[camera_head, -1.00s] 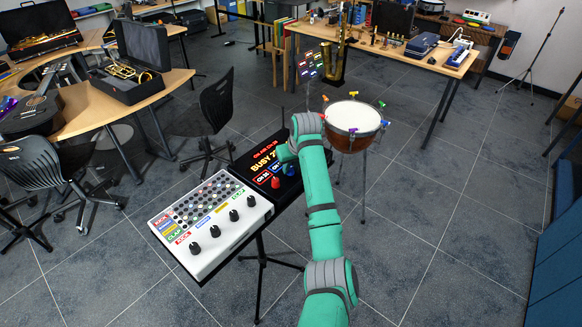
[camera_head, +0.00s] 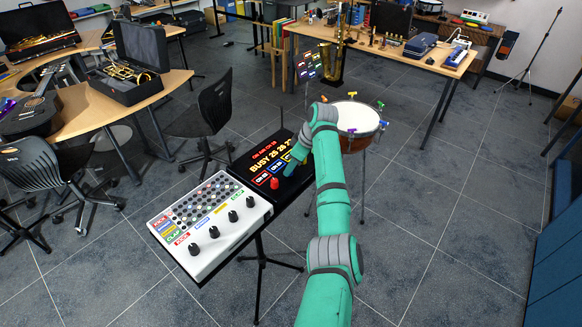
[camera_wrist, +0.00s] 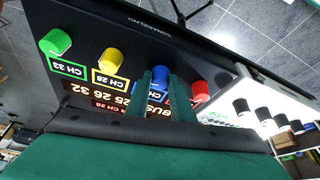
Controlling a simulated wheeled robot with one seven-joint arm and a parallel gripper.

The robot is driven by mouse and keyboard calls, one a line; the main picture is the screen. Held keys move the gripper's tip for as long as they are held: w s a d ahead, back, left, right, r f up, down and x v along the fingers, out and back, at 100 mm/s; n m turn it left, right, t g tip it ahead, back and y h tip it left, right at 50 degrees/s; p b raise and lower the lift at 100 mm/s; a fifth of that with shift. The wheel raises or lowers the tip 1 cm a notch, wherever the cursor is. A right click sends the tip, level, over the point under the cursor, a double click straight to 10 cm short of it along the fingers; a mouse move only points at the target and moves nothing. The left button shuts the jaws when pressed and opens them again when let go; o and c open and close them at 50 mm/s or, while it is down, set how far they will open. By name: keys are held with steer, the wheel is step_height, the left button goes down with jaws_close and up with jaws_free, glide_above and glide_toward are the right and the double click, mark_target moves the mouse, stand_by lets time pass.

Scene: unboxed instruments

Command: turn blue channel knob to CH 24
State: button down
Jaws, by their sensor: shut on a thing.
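The black channel box (camera_head: 237,166) sits on a stand and has a row of coloured knobs. In the wrist view, which shows the box upside down, the blue knob (camera_wrist: 160,74) is between the two fingers of my gripper (camera_wrist: 164,88). My gripper is shut on it. The label by the blue knob is partly covered by the fingers, so its number cannot be read. The yellow knob (camera_wrist: 111,60) has a CH 28 label, and the green knob (camera_wrist: 56,42) a CH 32 label. The red knob (camera_wrist: 200,91) is beside the blue one.
A white drum machine (camera_head: 211,221) with black knobs adjoins the box on the left. A kettle drum (camera_head: 354,117) stands close behind my arm. A black chair (camera_head: 210,118) is behind the box at left. The floor at right is open.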

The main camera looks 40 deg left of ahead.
steer(key=shift+n, duration=0.4)
steer(key=c, duration=1.6)
jaws_free()
steer(key=shift+o, duration=0.2)
steer(key=shift+r, duration=0.1)
steer(key=v, duration=1)
steer(key=shift+w+r, duration=0.15)
steer(key=shift+r, duration=0.2)
steer(key=shift+d, duration=0.15)
